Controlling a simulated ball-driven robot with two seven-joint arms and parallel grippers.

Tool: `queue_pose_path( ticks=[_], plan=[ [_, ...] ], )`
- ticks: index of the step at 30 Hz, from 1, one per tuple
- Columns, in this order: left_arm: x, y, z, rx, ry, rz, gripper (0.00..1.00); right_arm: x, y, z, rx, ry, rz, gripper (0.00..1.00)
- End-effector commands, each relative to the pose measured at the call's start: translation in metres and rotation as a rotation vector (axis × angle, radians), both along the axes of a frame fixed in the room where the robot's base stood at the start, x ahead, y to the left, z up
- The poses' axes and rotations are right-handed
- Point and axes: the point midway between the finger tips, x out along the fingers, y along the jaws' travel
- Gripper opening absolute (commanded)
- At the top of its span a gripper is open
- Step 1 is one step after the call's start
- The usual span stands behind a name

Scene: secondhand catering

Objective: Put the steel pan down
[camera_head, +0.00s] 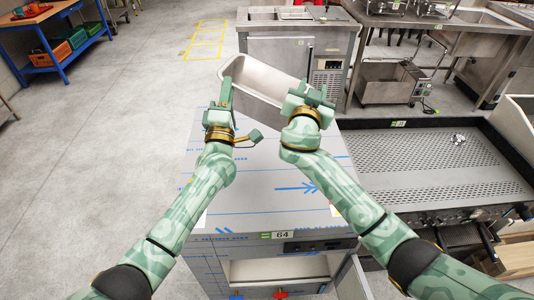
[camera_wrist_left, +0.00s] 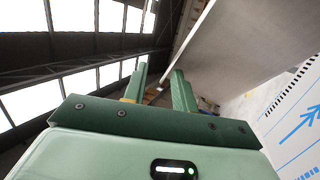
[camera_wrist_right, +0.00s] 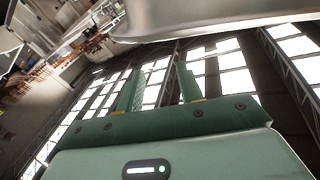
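The steel pan (camera_head: 268,80) is a long, shallow, bare-metal pan. In the head view it appears tilted, its right end lower, by the far end of the blue-marked counter (camera_head: 255,185); what bears it is hidden. My left gripper (camera_head: 226,92) is at its left end, and my right gripper (camera_head: 314,93) is in front of its right part. In the left wrist view the fingers (camera_wrist_left: 157,85) stand apart beside the pan (camera_wrist_left: 225,45). In the right wrist view the fingers (camera_wrist_right: 160,80) stand apart below the pan (camera_wrist_right: 210,15), with windows showing between them.
A large perforated dark-rimmed unit (camera_head: 430,165) adjoins the counter on the right. A steel cabinet (camera_head: 283,60) stands beyond the pan. A blue workbench (camera_head: 50,45) is at the far left. The floor left of the counter is clear.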

Motion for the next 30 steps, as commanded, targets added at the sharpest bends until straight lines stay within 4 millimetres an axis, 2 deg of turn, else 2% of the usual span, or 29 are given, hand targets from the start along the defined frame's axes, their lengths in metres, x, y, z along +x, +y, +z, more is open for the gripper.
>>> queue_pose_path(
  ticks=[4, 5, 6, 9, 17, 20, 23, 30],
  plan=[
    [0.000, 0.000, 0.001, -0.002, -0.003, 0.000, 0.25, 0.000, 0.000, 0.000, 0.000, 0.000, 0.000, 0.36],
    [0.000, 0.000, 0.001, -0.002, -0.003, 0.000, 0.28, 0.000, 0.000, 0.000, 0.000, 0.000, 0.000, 0.36],
    [0.000, 0.000, 0.001, -0.002, -0.003, 0.000, 0.39, 0.000, 0.000, 0.000, 0.000, 0.000, 0.000, 0.36],
    [0.000, 0.000, 0.001, -0.002, -0.002, 0.000, 0.61, 0.000, 0.000, 0.000, 0.000, 0.000, 0.000, 0.36],
    [-0.001, 0.000, 0.000, -0.002, -0.002, 0.000, 0.61, 0.000, 0.000, 0.000, 0.000, 0.000, -0.001, 0.36],
    [-0.007, 0.001, -0.004, -0.002, 0.000, 0.000, 0.61, 0.000, 0.000, 0.000, 0.000, 0.000, -0.001, 0.36],
    [-0.021, 0.004, -0.012, -0.002, 0.000, 0.000, 0.61, 0.000, 0.000, 0.000, 0.000, 0.000, -0.001, 0.36],
    [-0.071, 0.011, -0.038, -0.001, 0.001, 0.000, 0.61, 0.000, 0.000, 0.000, 0.000, 0.000, -0.001, 0.36]
  ],
)
